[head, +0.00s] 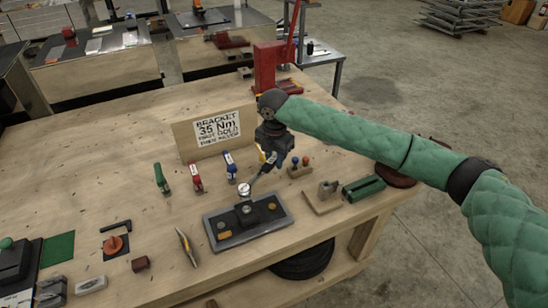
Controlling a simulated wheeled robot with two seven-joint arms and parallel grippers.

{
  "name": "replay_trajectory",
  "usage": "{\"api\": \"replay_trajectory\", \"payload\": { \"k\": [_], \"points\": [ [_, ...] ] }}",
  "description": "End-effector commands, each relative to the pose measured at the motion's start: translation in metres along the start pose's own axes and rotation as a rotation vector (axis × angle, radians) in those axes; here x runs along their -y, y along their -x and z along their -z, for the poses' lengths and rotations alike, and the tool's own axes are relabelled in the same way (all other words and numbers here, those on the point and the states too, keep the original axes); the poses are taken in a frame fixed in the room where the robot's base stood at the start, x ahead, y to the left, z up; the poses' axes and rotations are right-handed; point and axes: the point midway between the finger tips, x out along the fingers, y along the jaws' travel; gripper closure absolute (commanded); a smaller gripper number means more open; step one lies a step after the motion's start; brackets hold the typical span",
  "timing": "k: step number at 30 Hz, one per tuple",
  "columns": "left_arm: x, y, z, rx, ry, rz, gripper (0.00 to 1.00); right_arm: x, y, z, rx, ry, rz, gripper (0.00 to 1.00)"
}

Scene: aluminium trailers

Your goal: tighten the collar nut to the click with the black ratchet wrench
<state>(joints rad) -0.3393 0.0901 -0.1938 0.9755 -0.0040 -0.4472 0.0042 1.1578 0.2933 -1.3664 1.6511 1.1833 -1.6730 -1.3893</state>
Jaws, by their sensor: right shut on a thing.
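My right gripper (270,158) hangs over the middle of the workbench at the end of the green-sleeved arm. It is shut on the ratchet wrench (256,179), which slants down and left from the jaws. The wrench's round, shiny head (243,189) is over the dark block of the fixture (249,213), at its rear. The collar nut is not clearly visible; the wrench head covers that spot, and I cannot tell whether they touch. The fixture sits on a grey plate (223,240) with yellow parts at both sides. My left gripper is not in view.
A sign (217,128) reading "BRACKET 35 Nm" stands behind the fixture. Green (161,179), red (196,177) and blue (230,167) handled tools stand left of the wrench. A wooden stand (325,197) and green block (363,188) lie right.

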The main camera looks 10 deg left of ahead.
Motion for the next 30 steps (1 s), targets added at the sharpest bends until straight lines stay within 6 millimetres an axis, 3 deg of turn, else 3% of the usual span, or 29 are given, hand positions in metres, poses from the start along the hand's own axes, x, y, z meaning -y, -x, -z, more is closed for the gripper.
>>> {"api": "replay_trajectory", "payload": {
  "k": [12,30],
  "points": [
    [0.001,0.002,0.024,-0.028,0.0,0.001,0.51,0.0,-0.021,0.0,0.001,-0.001,-0.001,1.0],
    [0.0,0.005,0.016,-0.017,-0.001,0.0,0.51,0.0,-0.048,0.0,0.001,-0.001,0.0,1.0]
  ]
}}
